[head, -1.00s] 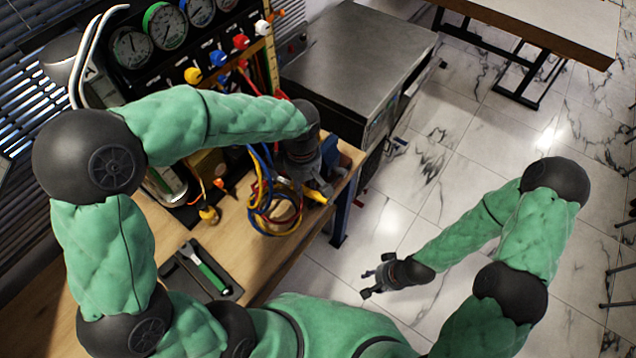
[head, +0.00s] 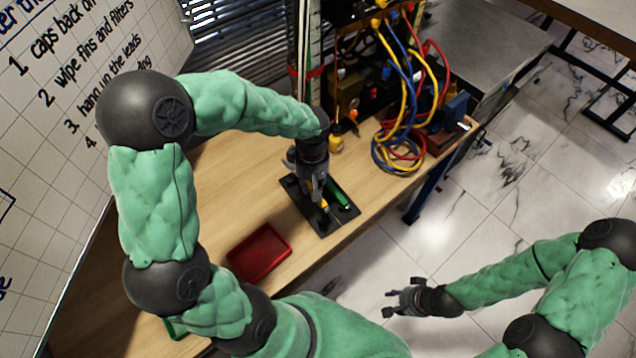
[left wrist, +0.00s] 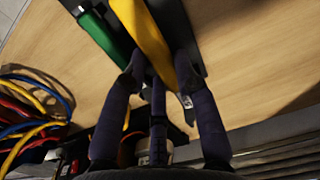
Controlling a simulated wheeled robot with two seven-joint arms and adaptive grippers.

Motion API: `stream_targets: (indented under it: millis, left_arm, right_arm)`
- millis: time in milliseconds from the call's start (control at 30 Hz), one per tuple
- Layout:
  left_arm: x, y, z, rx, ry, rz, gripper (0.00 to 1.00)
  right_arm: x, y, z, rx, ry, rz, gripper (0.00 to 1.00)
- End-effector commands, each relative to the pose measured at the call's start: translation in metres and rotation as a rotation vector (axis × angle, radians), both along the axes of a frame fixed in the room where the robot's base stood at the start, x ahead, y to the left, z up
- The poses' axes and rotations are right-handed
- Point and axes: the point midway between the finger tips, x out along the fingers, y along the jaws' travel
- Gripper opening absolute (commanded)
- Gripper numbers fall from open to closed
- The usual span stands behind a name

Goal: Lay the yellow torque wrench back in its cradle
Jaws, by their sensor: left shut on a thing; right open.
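The yellow torque wrench (head: 324,209) is in my left gripper (head: 320,196); mostly the gripper hides it in the head view. In the left wrist view the wrench's yellow handle (left wrist: 151,40) runs between the two dark fingers. The black cradle (head: 299,203) lies on the wooden bench directly under the gripper. A green-handled tool (head: 338,192) lies in it, beside the wrench and roughly parallel to it. Whether the wrench touches the cradle or hangs just above it I cannot tell. My right gripper (head: 406,299) is open and empty, off the bench over the floor.
A red tray (head: 260,252) sits on the bench, nearer than the cradle. Looped red, blue and yellow leads (head: 400,150) hang at the rig, beside a blue vise-like block (head: 450,112). A whiteboard (head: 60,120) stands at the left. Bench between tray and cradle is clear.

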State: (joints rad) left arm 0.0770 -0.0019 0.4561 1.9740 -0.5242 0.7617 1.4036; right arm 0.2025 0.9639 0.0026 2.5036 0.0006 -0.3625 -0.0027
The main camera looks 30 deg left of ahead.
Motion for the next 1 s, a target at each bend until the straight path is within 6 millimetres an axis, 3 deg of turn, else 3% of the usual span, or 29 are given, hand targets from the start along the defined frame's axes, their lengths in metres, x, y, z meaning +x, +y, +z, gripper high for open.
stream_targets:
  millis: [533,1000]
  left_arm:
    - [0.000,0.000,-0.001,0.000,-0.001,0.000,0.00]
    - [0.000,0.001,-0.036,0.000,-0.002,-0.001,0.00]
  right_arm:
    - [0.001,0.000,-0.004,0.000,-0.001,0.000,0.40]
    - [0.000,0.000,-0.034,0.000,-0.001,0.000,0.40]
